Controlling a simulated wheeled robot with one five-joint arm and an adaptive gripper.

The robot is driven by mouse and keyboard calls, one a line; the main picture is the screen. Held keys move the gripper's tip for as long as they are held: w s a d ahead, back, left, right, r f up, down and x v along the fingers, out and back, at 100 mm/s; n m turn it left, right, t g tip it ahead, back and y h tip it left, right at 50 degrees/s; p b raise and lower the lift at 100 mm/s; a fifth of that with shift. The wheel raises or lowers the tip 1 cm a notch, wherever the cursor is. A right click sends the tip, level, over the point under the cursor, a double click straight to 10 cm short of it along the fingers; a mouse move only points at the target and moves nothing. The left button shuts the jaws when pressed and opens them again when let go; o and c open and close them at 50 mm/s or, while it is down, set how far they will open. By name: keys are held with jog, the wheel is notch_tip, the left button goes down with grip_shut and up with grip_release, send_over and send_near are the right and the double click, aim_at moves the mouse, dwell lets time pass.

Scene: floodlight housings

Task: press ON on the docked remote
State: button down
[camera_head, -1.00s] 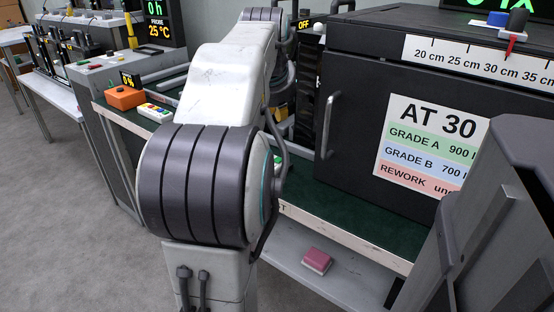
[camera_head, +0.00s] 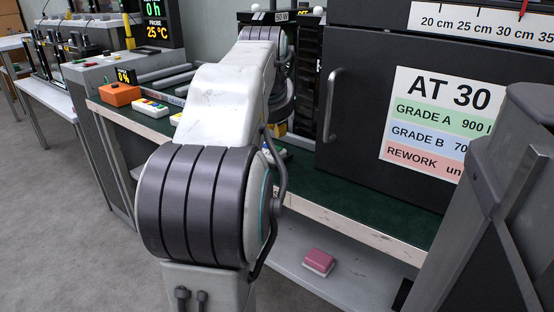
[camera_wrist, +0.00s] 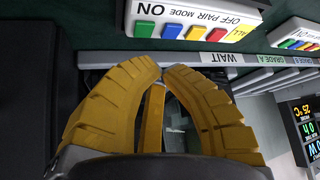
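In the wrist view a white remote (camera_wrist: 192,14) lies at the top, upside down in the picture, with a row of coloured buttons.
A second remote (camera_wrist: 299,36) is at the right of the wrist view, beyond a labelled grey strip (camera_wrist: 222,58). In the head view, an orange box (camera_head: 120,94) and a white remote (camera_head: 150,107) lie on the bench. A dark cabinet (camera_head: 365,110) stands right of my arm.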

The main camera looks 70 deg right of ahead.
aim_at(275, 147)
jog(key=shift+f+b, duration=0.35)
jog(key=shift+f, duration=0.4)
jog(key=shift+f+b, duration=0.5)
jog(key=shift+f, duration=0.3)
dwell(1.7)
jog(key=shift+r, duration=0.1)
dwell(0.3)
jog(key=shift+r+p, duration=0.75)
jog(key=shift+p, duration=0.15)
notch_tip(275, 147, up, 5)
jog(key=p, duration=0.5)
dwell(0.9)
